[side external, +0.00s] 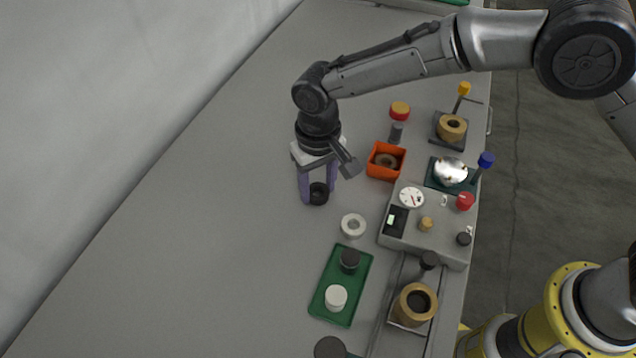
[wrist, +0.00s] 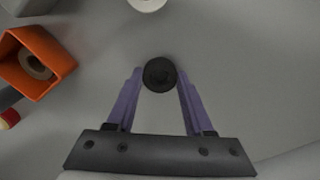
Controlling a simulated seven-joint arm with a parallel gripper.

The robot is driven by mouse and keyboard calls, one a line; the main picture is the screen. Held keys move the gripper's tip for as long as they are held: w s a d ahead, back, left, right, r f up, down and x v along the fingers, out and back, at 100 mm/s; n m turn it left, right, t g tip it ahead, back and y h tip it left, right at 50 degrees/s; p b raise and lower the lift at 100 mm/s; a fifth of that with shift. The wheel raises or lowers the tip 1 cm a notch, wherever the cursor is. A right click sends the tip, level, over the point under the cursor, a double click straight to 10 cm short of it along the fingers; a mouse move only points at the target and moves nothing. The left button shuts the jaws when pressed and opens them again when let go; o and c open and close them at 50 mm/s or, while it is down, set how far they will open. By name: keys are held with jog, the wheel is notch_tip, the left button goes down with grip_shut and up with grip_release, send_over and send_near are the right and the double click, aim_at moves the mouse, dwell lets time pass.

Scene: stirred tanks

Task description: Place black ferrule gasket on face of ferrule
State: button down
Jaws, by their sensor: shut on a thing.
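My gripper (side external: 318,195) points down over the open grey bench, its purple fingers shut on the black ferrule gasket (side external: 319,196). In the wrist view the gasket (wrist: 160,73) is a round dark disc between the fingertips (wrist: 160,77). I cannot tell whether it touches the bench. A pale grey ring with a central hole, which looks like the ferrule (side external: 347,233), lies on the bench to the lower right of my gripper. A pale edge (wrist: 147,4) at the top of the wrist view may be this ring, mostly cut off.
An orange open box (side external: 374,170) with a brown ring inside stands right of my gripper. A green tray (side external: 327,312) holds a black and a white piece. A grey control box (side external: 455,240) with gauge and knobs stands at right. The bench left of my gripper is clear.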

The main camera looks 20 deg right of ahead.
aim_at(318, 191)
jog(key=shift+f, duration=0.1)
jog(key=shift+c, duration=1.4)
grip_release()
notch_tip(318, 191, up, 12)
jog(key=shift+r, duration=0.2)
